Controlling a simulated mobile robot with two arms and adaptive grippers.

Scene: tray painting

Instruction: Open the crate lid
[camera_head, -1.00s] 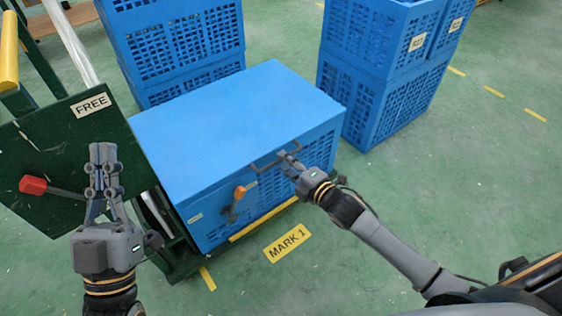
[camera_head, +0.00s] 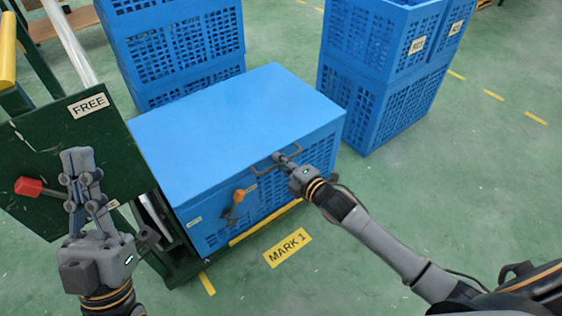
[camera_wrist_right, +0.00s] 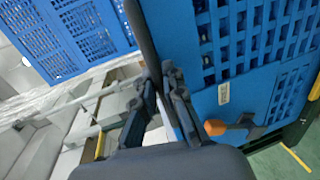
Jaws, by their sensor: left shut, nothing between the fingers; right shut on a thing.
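The blue crate (camera_head: 285,185) stands on a dark green cart base, and its flat blue lid (camera_head: 235,105) lies on top and looks closed. A dark bar handle (camera_head: 260,170) sits at the lid's front edge. My right gripper (camera_head: 280,158) is shut on this handle; the right wrist view shows its fingers (camera_wrist_right: 165,85) around the dark bar. An orange-tipped latch (camera_head: 238,196) is on the crate's front and also shows in the right wrist view (camera_wrist_right: 216,128). My left gripper (camera_head: 78,158) is shut and empty, in front of the green panel at the left.
The green panel (camera_head: 120,150) with a FREE label and a red-knobbed lever (camera_head: 30,187) stands left of the crate. Stacked blue crates (camera_head: 175,50) stand behind, and more (camera_head: 390,75) at the right. Green floor with a MARK 1 sign (camera_head: 287,247) is clear in front.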

